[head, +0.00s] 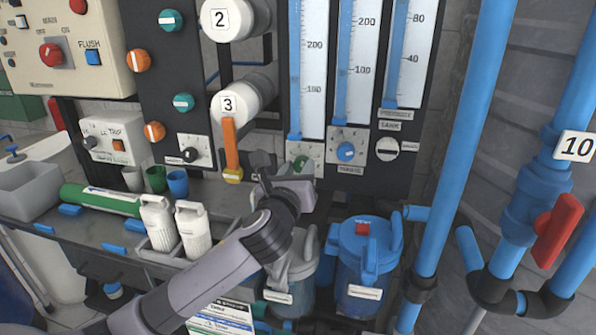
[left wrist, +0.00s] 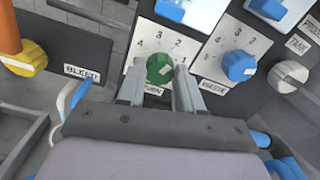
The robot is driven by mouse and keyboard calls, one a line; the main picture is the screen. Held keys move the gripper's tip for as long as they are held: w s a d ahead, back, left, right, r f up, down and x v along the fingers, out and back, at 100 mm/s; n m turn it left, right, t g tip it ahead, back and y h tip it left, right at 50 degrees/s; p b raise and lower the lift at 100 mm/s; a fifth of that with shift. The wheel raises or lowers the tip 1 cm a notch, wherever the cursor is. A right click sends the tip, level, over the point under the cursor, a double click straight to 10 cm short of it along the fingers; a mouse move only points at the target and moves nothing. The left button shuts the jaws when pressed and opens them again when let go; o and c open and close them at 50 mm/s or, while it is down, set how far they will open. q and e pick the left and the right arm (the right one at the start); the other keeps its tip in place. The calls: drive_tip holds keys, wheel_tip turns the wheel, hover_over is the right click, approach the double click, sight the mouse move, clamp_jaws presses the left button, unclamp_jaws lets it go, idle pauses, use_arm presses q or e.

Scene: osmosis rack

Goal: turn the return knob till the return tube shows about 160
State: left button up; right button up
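The return knob (head: 301,163) is a round green knob on a white dial plate below the leftmost gauge tube; it also shows in the left wrist view (left wrist: 160,69). The plate's label is partly covered, with "TURN" readable. My left gripper (head: 286,182) is at this knob. In the left wrist view its fingers (left wrist: 160,78) are spread, one on each side of the knob; whether they touch it is unclear. The return tube (head: 313,65) has a white scale and a blue column (head: 295,70) running to the picture's top edge, so its level is cut off.
A blue knob (head: 346,151) and a white-grey knob (head: 387,149) sit right of the green one. An orange-handled valve (head: 231,150) stands to the left. Blue-lidded (head: 363,245) and grey canisters stand below. A thick blue pipe (head: 465,140) rises at right.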

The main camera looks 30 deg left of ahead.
drive_tip(key=shift+r, duration=0.1)
use_arm(q)
drive_tip(key=shift+n+p, duration=0.45)
drive_tip(key=shift+n, duration=0.05)
drive_tip(key=shift+n+p, duration=0.45)
drive_tip(key=shift+n, duration=0.15)
drive_tip(key=n+p, duration=0.1)
drive_tip(key=n, duration=0.3)
drive_tip(key=shift+p, duration=0.3)
drive_tip(key=shift+f+n, duration=0.1)
drive_tip(key=shift+n, duration=0.8)
drive_tip(key=shift+n+p, duration=0.3)
use_arm(e)
drive_tip(key=shift+s+d+r, duration=0.1)
drive_tip(key=shift+d+r, duration=0.1)
drive_tip(key=shift+r, duration=0.35)
drive_tip(key=shift+s+d+r, duration=0.1)
drive_tip(key=shift+d+r, duration=0.1)
drive_tip(key=shift+r, duration=0.35)
use_arm(q)
drive_tip(key=o, duration=1)
